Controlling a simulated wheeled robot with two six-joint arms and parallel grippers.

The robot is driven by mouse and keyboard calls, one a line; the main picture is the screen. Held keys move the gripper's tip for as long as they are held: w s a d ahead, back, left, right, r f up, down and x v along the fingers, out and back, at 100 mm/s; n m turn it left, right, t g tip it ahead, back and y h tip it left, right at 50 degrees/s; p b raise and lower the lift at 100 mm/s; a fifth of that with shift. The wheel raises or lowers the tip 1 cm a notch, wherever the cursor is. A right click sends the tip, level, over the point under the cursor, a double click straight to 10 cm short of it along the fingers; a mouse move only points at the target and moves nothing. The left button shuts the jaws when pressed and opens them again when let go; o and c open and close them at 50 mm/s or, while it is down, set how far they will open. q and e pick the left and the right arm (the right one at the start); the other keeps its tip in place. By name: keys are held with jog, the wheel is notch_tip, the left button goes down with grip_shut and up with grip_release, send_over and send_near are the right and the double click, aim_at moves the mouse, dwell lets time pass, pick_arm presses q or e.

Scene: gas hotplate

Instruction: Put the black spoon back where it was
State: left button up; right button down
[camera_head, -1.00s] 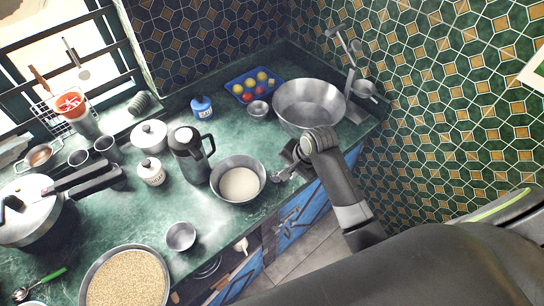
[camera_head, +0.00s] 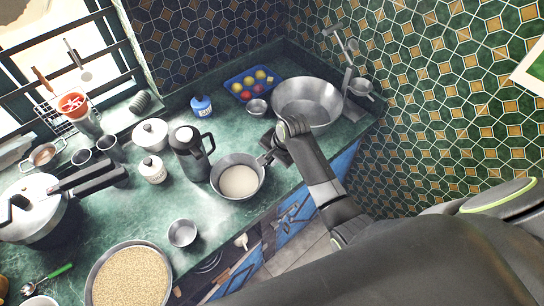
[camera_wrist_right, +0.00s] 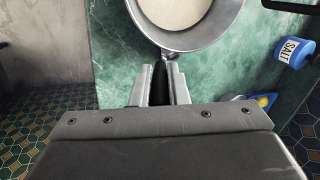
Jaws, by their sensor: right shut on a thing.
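No spoon with a clearly black body can be made out. A metal pan (camera_head: 216,181) with pale contents stands on the green counter, and its rim also shows in the wrist view (camera_wrist_right: 207,38). My right gripper (camera_head: 268,158) is at the pan's right side. In the right wrist view the gripper (camera_wrist_right: 161,78) is shut on a black handle (camera_wrist_right: 160,86) that meets the pan's rim. A spoon with a green handle (camera_head: 60,271) lies at the lower left. My left gripper is not in view.
A black and steel jug (camera_head: 188,147) stands just left of the pan. A large metal basin (camera_head: 306,98), a small metal cup (camera_head: 257,107) and a blue salt jar (camera_head: 201,107) are behind. A small bowl (camera_head: 182,233) is in front. Some counter between is bare.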

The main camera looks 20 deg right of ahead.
jog(key=shift+f, duration=0.15)
jog(key=c, duration=1.4)
grip_release()
jog(key=shift+r, duration=0.6)
jog(key=b+v, duration=0.2)
jog(key=v, duration=0.9)
jog(key=shift+s, duration=0.1)
